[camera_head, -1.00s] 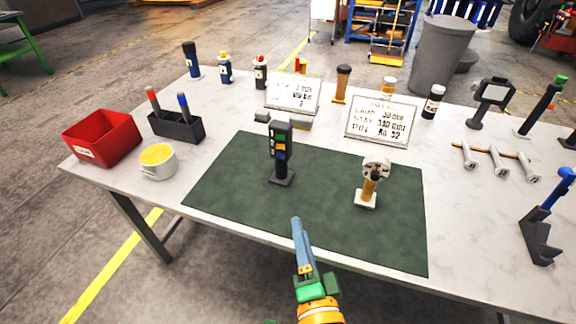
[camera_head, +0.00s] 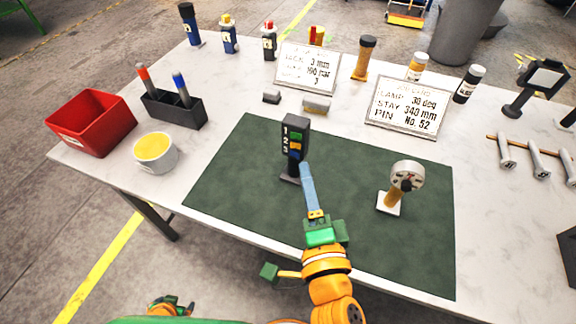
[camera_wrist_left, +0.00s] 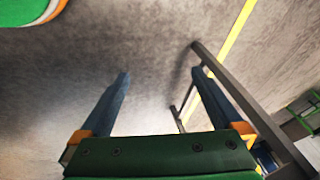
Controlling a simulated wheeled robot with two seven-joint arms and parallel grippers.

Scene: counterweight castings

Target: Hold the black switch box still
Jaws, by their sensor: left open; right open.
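The black switch box (camera_head: 291,134) stands upright on the green mat (camera_head: 240,185), with numbers 1, 2, 3 beside coloured switches. My right gripper (camera_head: 307,170) reaches in from the front, its blue fingers seen edge-on, tips beside the right lower part of the box. I cannot tell whether they touch it; it is open and holds nothing visible. My left gripper (camera_head: 172,304) is low at the bottom left, off the table. The left wrist view shows its two blue fingers (camera_wrist_left: 160,105) spread and empty over the floor.
A round-headed gauge on a wooden stem (camera_head: 398,187) stands on the mat right of my right gripper. A red bin (camera_head: 92,124), yellow-filled cup (camera_head: 155,154) and pen holder (camera_head: 175,110) are at left. Two sign cards (camera_head: 307,68) stand behind. The mat's left part is clear.

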